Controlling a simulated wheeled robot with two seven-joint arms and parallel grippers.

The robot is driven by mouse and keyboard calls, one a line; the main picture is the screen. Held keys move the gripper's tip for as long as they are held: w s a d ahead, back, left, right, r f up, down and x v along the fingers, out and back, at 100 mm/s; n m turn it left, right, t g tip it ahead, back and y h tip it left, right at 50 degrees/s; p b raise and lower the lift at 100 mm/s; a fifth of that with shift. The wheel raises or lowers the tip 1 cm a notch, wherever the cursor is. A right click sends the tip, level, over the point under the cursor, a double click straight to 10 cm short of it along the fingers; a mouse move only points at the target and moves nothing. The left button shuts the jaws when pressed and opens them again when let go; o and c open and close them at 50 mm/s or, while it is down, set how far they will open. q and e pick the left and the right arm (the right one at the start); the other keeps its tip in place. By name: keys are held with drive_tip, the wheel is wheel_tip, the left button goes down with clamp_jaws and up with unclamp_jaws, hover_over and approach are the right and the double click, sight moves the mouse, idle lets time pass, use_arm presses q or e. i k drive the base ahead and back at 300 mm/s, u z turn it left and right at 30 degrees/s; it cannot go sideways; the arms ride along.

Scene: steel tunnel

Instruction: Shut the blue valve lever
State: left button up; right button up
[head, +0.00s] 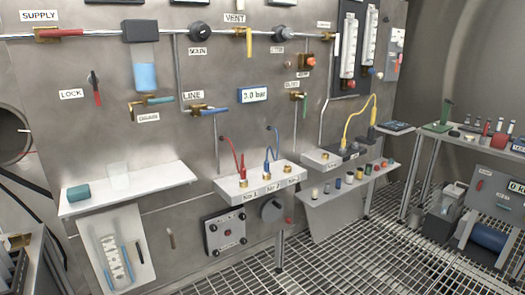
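The blue valve lever (214,111) is on the wall panel in the head view, left of the middle. It sticks out to the right, nearly level, from a brass valve body (189,108). A label reading LINE (193,95) is just above it. A teal lever (160,100) on another brass valve, labelled DRAIN, sits to its upper left. Neither of my grippers shows in the view, and nothing touches the blue lever.
A display (253,95) reads 3.0 bar, right of the lever. Below are a white shelf (150,184) with a teal block (78,193) and a ledge (235,189) with red and blue cables. Grating floor (330,260) lies open in front; benches with equipment stand right.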

sight(202, 113)
drive_tip(key=z, duration=0.55)
drive_tip(key=i, duration=1.85)
drive_tip(key=u, duration=0.75)
